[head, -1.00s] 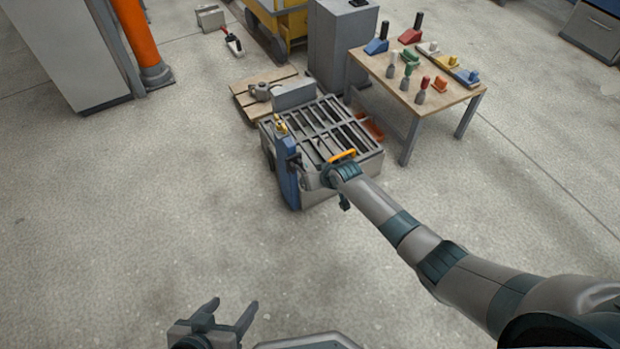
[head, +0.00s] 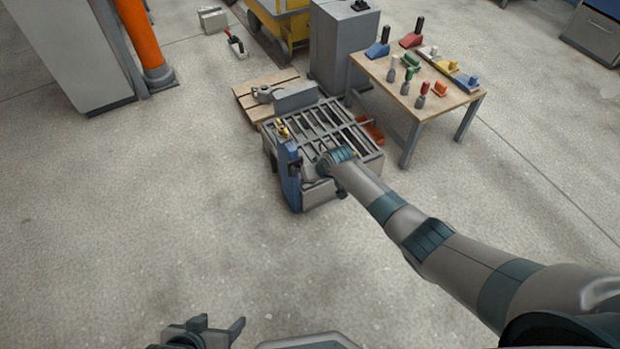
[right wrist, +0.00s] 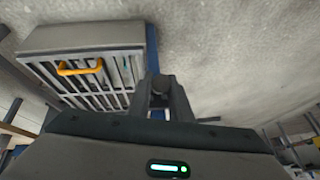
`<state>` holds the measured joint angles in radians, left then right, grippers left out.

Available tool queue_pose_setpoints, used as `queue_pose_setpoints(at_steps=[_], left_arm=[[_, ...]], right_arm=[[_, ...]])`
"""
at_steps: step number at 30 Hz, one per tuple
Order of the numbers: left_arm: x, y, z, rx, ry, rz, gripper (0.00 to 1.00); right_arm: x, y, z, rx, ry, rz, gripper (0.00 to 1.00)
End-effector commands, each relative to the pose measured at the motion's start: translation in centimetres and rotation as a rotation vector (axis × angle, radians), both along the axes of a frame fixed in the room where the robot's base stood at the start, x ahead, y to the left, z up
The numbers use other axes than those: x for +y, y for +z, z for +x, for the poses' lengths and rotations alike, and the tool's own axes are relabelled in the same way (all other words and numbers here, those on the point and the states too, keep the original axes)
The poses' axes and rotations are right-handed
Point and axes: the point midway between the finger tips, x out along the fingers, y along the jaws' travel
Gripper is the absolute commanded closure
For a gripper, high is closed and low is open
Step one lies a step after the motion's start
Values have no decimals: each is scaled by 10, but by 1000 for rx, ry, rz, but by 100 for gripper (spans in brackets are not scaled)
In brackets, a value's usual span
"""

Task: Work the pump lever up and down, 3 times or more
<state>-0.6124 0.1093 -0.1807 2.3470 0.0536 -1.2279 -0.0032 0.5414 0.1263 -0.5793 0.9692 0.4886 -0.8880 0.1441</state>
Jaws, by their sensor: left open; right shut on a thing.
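The blue pump body (head: 289,178) stands upright against the left side of the grey slatted box. My right gripper (head: 308,170) is beside the pump, partly hidden by my own wrist. In the right wrist view my right gripper (right wrist: 160,100) is shut on a dark, rounded lever end (right wrist: 159,84). The rest of the pump lever is mostly hidden, so its angle is hard to tell. My left gripper (head: 222,328) is open and empty at the bottom of the head view, well away from the pump.
A table (head: 396,92) with several coloured tools stands at the right, near a grey cabinet (head: 335,55).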

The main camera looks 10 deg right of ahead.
Motion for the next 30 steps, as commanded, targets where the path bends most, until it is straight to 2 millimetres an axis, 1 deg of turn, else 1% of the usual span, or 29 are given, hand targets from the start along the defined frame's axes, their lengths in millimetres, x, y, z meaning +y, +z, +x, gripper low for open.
queue_pose_setpoints(at_steps=[9, 10, 11, 12, 23, 30], left_arm=[[0, 0, 0, 0, 0, 1, 35], [0, 0, 0, 0, 0, 1, 35], [0, 0, 0, 0, 0, 1, 35], [0, 0, 0, -1, 1, 1, 35], [0, 1, 0, -1, 2, 1, 35], [6, 2, -4, 28, 3, 18, 35]], right_arm=[[0, 2, 1, -2, 0, 0, 100], [0, 2, 1, -2, 0, 0, 74], [0, 2, 1, -2, 0, 0, 67], [0, 2, 1, -2, 0, 0, 63], [0, 2, 0, -1, 0, 0, 63], [-3, 14, -5, -1, -1, 2, 63]])
